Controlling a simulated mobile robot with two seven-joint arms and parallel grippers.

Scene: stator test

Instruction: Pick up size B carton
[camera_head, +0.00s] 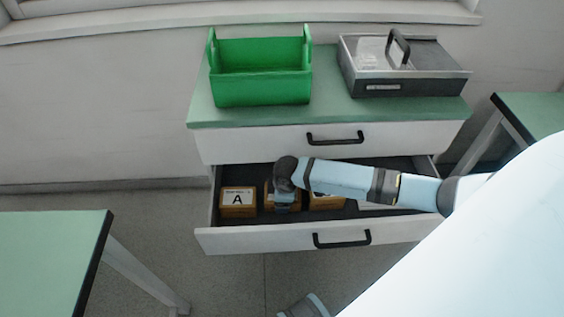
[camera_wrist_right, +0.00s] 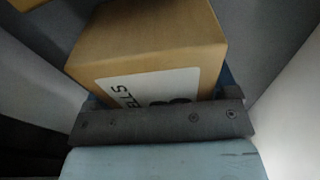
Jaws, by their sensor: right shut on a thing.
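The size A carton (camera_head: 238,201), brown with a white label, sits at the left end of the open lower drawer (camera_head: 262,239). My right gripper (camera_head: 285,204) reaches down into the drawer just right of it, shut on a second brown carton (camera_head: 269,194). In the right wrist view this carton (camera_wrist_right: 150,45) lies against the gripper (camera_wrist_right: 160,122); its white label is partly covered, so the letter shows only in part. A third carton (camera_head: 327,202) stands to the right, partly hidden by my right arm. My left gripper is not in view.
A green open bin (camera_head: 261,88) and a grey metal box with a black handle (camera_head: 405,75) stand on the cabinet top (camera_head: 328,112). The upper drawer (camera_head: 280,143) is shut. A green table (camera_head: 50,250) is at lower left, another (camera_head: 540,112) at right.

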